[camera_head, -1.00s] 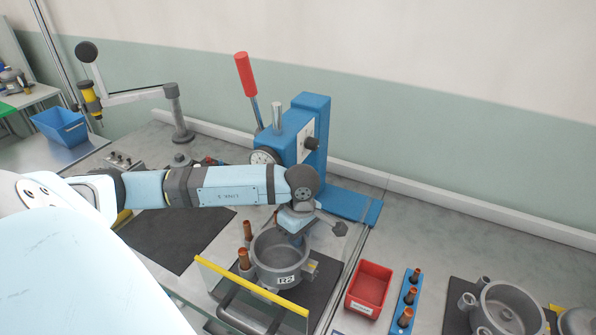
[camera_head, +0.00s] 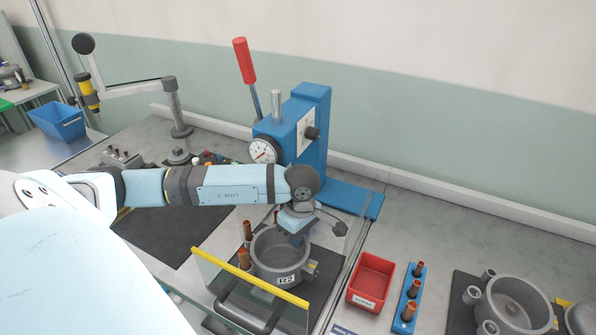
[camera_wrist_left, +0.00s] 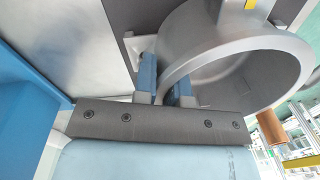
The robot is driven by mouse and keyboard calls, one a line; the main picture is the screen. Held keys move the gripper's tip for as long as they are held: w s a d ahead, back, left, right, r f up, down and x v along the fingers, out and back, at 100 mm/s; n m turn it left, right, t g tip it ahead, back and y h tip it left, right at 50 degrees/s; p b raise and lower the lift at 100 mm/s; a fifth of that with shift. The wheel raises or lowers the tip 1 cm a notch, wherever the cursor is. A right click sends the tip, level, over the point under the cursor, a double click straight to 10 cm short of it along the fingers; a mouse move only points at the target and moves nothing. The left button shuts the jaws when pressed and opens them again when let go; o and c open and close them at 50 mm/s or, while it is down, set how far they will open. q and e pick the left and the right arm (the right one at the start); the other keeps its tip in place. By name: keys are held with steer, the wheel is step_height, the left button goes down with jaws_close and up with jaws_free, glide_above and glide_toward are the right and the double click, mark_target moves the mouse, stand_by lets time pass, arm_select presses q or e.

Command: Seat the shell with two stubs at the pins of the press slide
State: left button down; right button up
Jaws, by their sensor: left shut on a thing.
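The grey shell (camera_head: 262,268) with an R2 label stands open side up at the front of the press, behind the yellow-topped guard. Two copper stubs (camera_head: 243,258) rise at its left side. My left gripper (camera_head: 293,238) is above its far right rim, shut on the shell wall. In the left wrist view the blue fingers (camera_wrist_left: 166,88) straddle the wall of the shell (camera_wrist_left: 200,50), and a copper stub (camera_wrist_left: 270,128) shows at right. The blue press (camera_head: 312,140) stands behind. The slide's pins and the shell's underside are hidden, so I cannot tell whether it is seated.
A clear guard with a yellow top edge (camera_head: 235,272) and dark handle stands close in front. A red tray (camera_head: 370,283) and a blue rack (camera_head: 409,298) of copper stubs lie to the right. Another grey shell (camera_head: 513,305) sits at far right. The press lever (camera_head: 245,62) rises behind my arm.

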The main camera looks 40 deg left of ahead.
arm_select(q)
steer(key=c, duration=1.1)
jaws_free()
steer(key=shift+f, duration=0.1)
step_height(320, 180, up, 14)
steer(key=shift+w+b, duration=0.4)
steer(key=shift+w, duration=0.05)
steer(key=shift+f, duration=0.15)
